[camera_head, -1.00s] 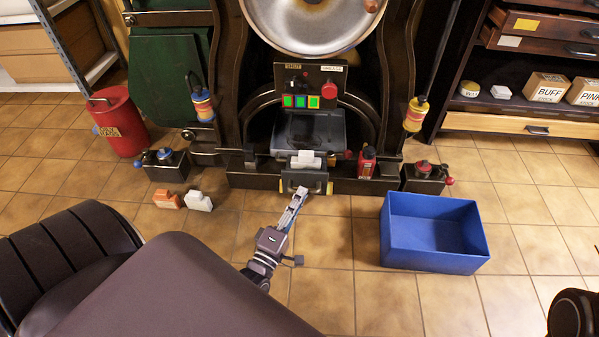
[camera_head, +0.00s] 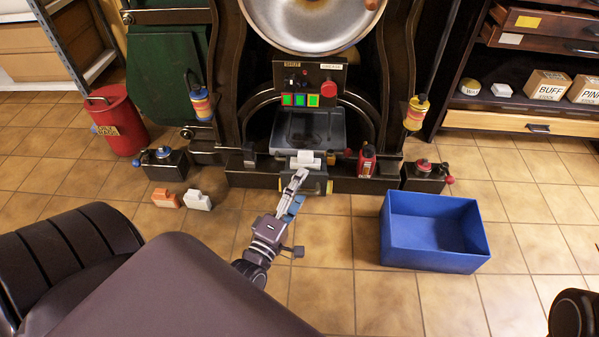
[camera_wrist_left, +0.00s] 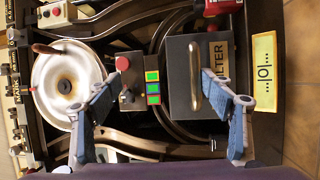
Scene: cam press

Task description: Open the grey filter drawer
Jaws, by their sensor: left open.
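The grey filter drawer (camera_head: 317,185) is low at the front of the press. My left gripper partly covers its face in the head view. In the left wrist view its grey front (camera_wrist_left: 183,98) carries a FILTER label and a pale bar handle (camera_wrist_left: 194,76). The drawer looks shut. My left gripper (camera_head: 299,174) is in front of the drawer. In the left wrist view its two fingers (camera_wrist_left: 168,95) are spread wide and empty, with the handle beyond them, nearer the right finger. I cannot tell whether a fingertip touches the drawer.
A blue open bin (camera_head: 435,262) stands on the floor at the right. Orange (camera_head: 166,198) and white (camera_head: 198,200) blocks lie left of the drawer. A red bottle (camera_head: 366,161) stands right of it. A red can (camera_head: 117,121) is at far left. Tiles before the press are mostly clear.

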